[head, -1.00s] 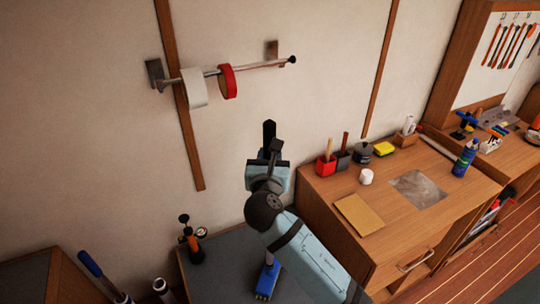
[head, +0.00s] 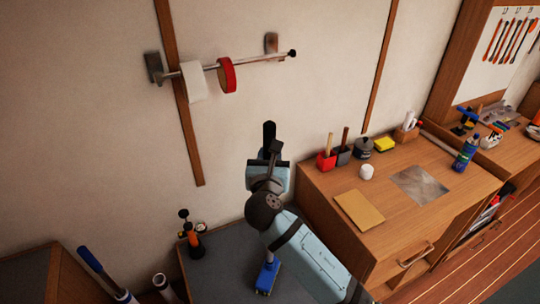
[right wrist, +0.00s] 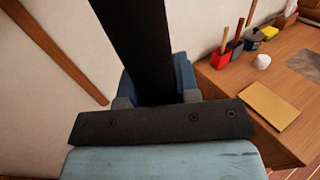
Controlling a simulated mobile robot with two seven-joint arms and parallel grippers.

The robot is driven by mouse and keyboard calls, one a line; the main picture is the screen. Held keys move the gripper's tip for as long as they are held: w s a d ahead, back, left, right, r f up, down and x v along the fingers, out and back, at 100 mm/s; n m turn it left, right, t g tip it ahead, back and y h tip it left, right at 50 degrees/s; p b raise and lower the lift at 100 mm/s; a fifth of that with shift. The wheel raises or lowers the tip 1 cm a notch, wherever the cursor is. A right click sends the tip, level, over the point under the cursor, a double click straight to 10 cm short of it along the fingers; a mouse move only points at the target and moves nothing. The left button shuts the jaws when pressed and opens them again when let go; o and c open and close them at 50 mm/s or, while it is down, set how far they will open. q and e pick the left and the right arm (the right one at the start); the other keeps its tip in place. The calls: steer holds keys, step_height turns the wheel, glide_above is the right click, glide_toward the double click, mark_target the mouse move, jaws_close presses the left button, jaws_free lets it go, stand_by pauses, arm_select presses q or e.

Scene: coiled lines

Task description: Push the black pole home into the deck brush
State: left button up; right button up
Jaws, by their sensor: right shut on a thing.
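The black pole (head: 269,130) stands roughly upright in my right gripper (head: 268,165), which is shut on it. Its top end sticks up above the gripper in the head view. In the right wrist view the pole (right wrist: 138,45) runs down between the jaws, and its lower end is hidden. The deck brush (head: 267,279) is a blue block with pale bristles and a light stem, low in the head view on a grey top. My right arm hides the stretch between pole and brush, so I cannot tell whether they meet. My left gripper is not in view.
A wooden cabinet (head: 340,252) with a yellow-brown sheet, a white cup (head: 367,172) and several pots stands to the right. A wall rail holds white and red tape rolls (head: 227,75). An orange and black tool (head: 193,240) stands on the grey top (head: 222,262) left of my arm.

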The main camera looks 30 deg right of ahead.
stand_by(0.4)
steer(key=o, duration=1)
steer(key=shift+o, duration=0.2)
steer(key=shift+f, duration=0.1)
